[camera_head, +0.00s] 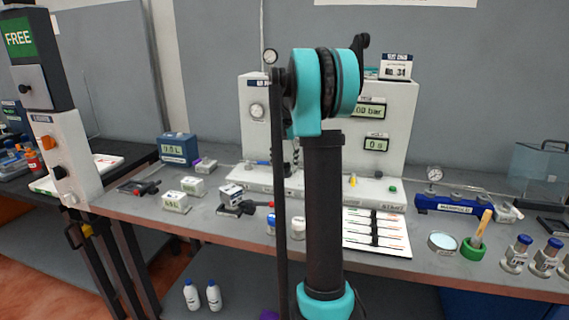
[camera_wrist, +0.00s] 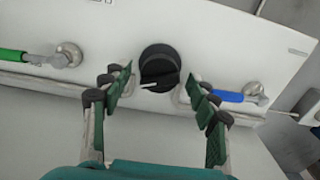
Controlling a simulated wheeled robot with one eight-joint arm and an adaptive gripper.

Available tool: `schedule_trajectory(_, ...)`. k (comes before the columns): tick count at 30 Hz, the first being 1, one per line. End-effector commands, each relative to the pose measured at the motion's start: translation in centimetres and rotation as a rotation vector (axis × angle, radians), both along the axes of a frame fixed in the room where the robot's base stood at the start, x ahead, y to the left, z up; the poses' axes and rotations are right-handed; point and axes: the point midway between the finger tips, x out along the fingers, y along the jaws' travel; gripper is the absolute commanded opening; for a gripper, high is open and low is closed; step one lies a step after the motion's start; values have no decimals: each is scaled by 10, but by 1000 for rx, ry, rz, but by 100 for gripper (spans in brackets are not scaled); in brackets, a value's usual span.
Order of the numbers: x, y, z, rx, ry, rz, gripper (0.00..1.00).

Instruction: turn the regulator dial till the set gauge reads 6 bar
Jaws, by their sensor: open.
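In the wrist view a black round regulator dial (camera_wrist: 160,68) with a white pointer mark sits on the white panel. My gripper (camera_wrist: 158,82) is open, its green-padded fingers on either side of the dial's lower part. I cannot tell whether the pads touch it. In the head view my arm hides the dial and most of my gripper. A round gauge (camera_head: 257,111) is on the panel's left face, and another gauge (camera_head: 270,57) stands above its top. Their needles are too small to read. A display (camera_head: 371,110) shows "bar", its leading digits partly hidden.
A green-handled valve (camera_wrist: 15,56) and a blue-handled valve (camera_wrist: 230,97) flank the dial. A second display (camera_head: 376,144) reads 0 g. A tray (camera_head: 402,247) lies in front of the panel. A blue manifold with a gauge (camera_head: 434,174) stands at the right.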

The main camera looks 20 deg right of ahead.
Motion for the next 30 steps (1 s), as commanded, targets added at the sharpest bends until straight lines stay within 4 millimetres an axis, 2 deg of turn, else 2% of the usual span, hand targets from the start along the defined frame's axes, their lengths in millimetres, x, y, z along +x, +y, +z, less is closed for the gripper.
schedule_trajectory(5, 0, 0, 16, 0, 0, 0, 60)
schedule_trajectory(18, 0, 0, 100, 0, 0, 0, 60)
schedule_trajectory(24, 0, 0, 117, 0, 0, 0, 60)
schedule_trajectory(30, 0, 0, 120, 0, 0, 0, 60)
